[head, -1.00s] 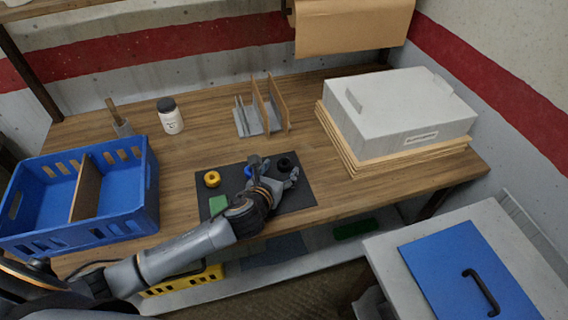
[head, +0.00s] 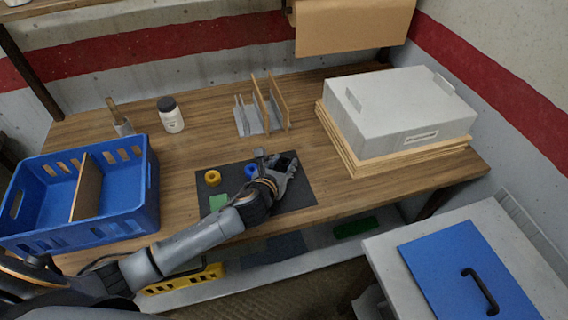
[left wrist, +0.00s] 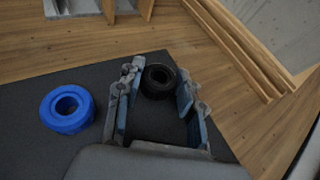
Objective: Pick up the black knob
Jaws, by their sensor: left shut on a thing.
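The black knob (left wrist: 157,92) is a short, round black piece with a hollow in its top. In the left wrist view it sits between the fingertips of my left gripper (left wrist: 157,88), which is shut on it. In the head view my left gripper (head: 281,166) is over the right part of the dark mat (head: 300,197), and it largely hides the knob. I cannot tell whether the knob still touches the mat. My right gripper is not in view.
A blue knob (left wrist: 70,125) and a yellow knob (head: 212,178) lie left of the gripper, with a green piece (head: 218,202). Behind stands a grey rack with wooden dividers (head: 270,105). A blue crate (head: 120,215) is at left, a grey box (head: 400,110) at right.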

